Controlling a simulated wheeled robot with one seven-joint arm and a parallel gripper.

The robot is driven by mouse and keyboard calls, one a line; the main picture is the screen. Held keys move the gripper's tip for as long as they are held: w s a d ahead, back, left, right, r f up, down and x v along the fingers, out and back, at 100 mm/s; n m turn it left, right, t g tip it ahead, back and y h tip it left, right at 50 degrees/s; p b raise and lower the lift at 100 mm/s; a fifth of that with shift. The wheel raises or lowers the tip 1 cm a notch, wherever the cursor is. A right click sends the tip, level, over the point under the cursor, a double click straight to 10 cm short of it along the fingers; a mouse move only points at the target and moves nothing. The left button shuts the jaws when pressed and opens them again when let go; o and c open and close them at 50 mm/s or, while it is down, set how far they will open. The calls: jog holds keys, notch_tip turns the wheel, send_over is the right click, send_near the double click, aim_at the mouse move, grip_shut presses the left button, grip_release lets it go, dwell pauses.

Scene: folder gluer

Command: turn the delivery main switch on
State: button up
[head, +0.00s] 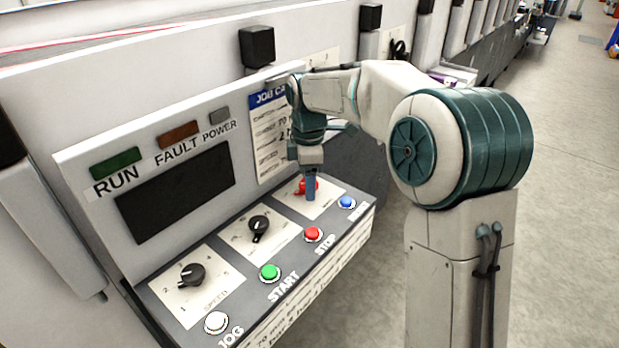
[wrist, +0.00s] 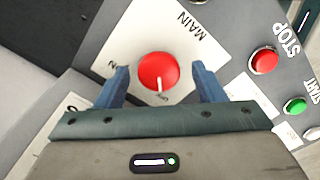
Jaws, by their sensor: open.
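The main switch is a round red knob (wrist: 158,72) with a white pointer line, on a pale plate marked MAIN (wrist: 190,27). In the wrist view the line points toward my gripper. In the head view the red knob (head: 304,186) shows partly behind my fingers, at the panel's far end. My gripper (wrist: 158,85) is open, with one blue finger on each side of the knob and a visible gap on both sides. It points down at the panel in the head view (head: 310,188). I cannot tell how deep the fingertips reach.
The sloping panel also bears a red STOP button (head: 313,234), a green START button (head: 270,272), a white JOG button (head: 216,322), a blue button (head: 347,202) and two black knobs (head: 191,274). A dark display (head: 178,192) and job card (head: 270,135) stand behind. The floor at right is clear.

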jog(key=c, duration=1)
jog(key=shift+d, duration=0.15)
